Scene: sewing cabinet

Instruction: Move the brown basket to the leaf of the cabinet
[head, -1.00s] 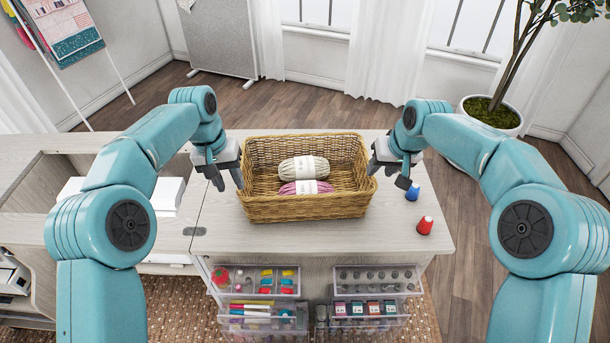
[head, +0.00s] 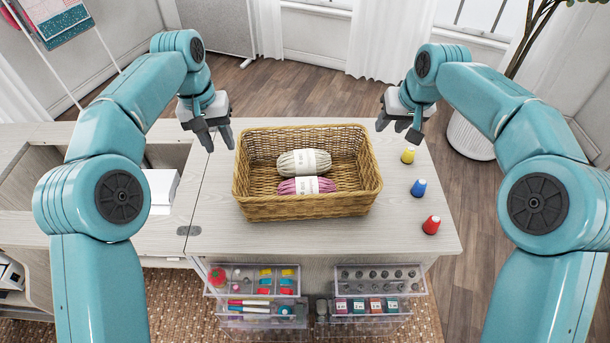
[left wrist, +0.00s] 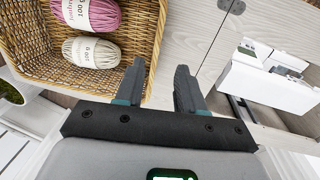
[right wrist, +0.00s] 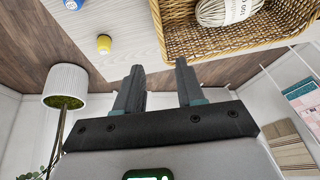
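The brown wicker basket (head: 308,208) stands upright on the wooden cabinet leaf (head: 215,225). It holds a cream yarn skein (head: 297,163) and a pink yarn skein (head: 298,187). My left gripper (head: 218,143) is open and empty, raised to the left of the basket and apart from it; the basket also shows in the left wrist view (left wrist: 130,80). My right gripper (head: 398,132) is open and empty, raised beyond the basket's right rim and apart from it. In the right wrist view the basket (right wrist: 200,40) lies past the fingertips.
Yellow (head: 408,155), blue (head: 418,187) and red (head: 431,225) thread spools stand right of the basket. Clear drawers (head: 255,280) with sewing supplies hang below the leaf's front edge. The cabinet body with a white box (head: 160,190) is at left. A potted plant (head: 470,138) stands behind right.

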